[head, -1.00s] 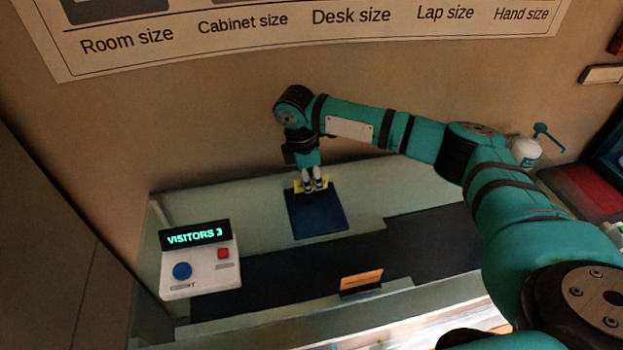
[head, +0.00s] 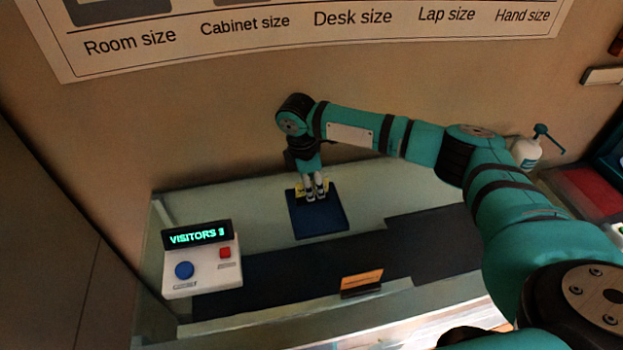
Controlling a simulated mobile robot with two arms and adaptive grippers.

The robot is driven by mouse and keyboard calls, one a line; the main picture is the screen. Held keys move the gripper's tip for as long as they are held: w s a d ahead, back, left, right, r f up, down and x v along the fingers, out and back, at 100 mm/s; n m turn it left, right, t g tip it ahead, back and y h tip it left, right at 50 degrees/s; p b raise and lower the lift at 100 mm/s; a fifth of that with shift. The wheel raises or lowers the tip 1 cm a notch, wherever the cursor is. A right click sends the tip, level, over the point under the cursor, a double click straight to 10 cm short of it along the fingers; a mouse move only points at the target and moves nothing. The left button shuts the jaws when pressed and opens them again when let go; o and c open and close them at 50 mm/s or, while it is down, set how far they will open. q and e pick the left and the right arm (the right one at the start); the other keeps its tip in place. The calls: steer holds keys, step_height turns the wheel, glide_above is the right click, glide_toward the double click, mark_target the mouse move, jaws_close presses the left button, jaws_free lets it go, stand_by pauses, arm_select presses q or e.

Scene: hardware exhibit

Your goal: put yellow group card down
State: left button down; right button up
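The yellow card (head: 299,190) shows as small yellow patches at the far edge of a dark blue square tray (head: 320,221). My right gripper (head: 314,197) points down over the far part of that tray, with its fingers in front of the card. The fingers hide most of the card. I cannot tell whether they grip it or whether it rests on the tray. My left gripper is not in view.
A white counter box (head: 203,274) with a "VISITORS" display, blue button and red button stands at left. An orange sign (head: 361,281) stands near the front on a dark strip. A white pump bottle (head: 526,152) stands behind my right arm. The glass-like surface between is clear.

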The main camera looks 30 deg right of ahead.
steer(key=shift+r, duration=0.35)
steer(key=r+b, duration=0.1)
steer(key=r, duration=0.2)
steer(key=a+r+b, duration=0.1)
steer(key=r+b, duration=0.1)
steer(key=r, duration=0.2)
steer(key=r+b, duration=0.1)
steer(key=r, duration=0.2)
steer(key=shift+w+a+r+b, duration=0.2)
steer(key=shift+a+b, duration=0.15)
steer(key=shift+r, duration=0.5)
